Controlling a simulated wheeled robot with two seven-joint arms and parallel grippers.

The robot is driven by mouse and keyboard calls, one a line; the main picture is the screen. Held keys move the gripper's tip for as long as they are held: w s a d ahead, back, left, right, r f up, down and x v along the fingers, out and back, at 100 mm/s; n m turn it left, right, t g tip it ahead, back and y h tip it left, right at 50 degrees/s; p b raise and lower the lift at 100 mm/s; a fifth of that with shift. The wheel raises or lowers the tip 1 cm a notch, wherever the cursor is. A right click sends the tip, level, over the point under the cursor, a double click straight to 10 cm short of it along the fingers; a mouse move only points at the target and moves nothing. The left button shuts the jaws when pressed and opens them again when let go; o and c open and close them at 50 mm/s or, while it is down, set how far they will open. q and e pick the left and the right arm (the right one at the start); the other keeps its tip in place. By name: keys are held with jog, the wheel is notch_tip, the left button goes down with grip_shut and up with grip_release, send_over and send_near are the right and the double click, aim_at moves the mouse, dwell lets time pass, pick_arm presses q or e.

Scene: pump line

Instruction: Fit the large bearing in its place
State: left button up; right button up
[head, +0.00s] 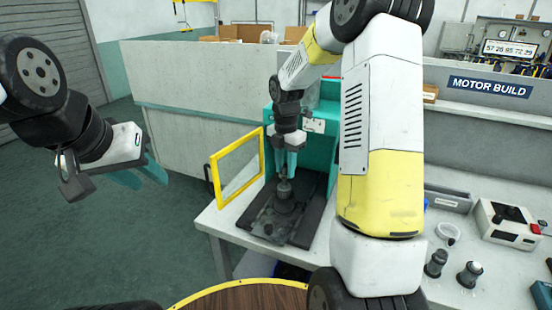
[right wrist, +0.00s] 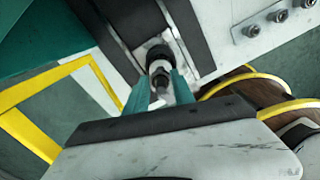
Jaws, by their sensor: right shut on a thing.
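My right gripper (head: 286,173) points down over the dark base plate (head: 261,225) of the teal press (head: 321,150). It is shut on a small grey metal part (right wrist: 161,80), seen between its teal fingers in the right wrist view (right wrist: 160,92). I cannot tell whether this part is the large bearing. A dark round housing (head: 285,203) stands on the plate directly below; a gap between it and the held part is not clear. My left gripper (head: 142,178) is open and empty, over the floor at the left.
A yellow-framed guard (head: 238,168) stands open left of the press. On the bench at right are a small clear dish (head: 447,234), two dark cylindrical parts (head: 436,263) (head: 469,274), a grey tray (head: 448,200) and a control box (head: 510,222). My right arm hides the bench middle.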

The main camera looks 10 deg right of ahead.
jog(key=shift+f, duration=0.5)
jog(key=o, duration=1)
jog(key=shift+o, duration=0.2)
jog(key=shift+o, duration=1.3)
jog(key=shift+r, duration=2.55)
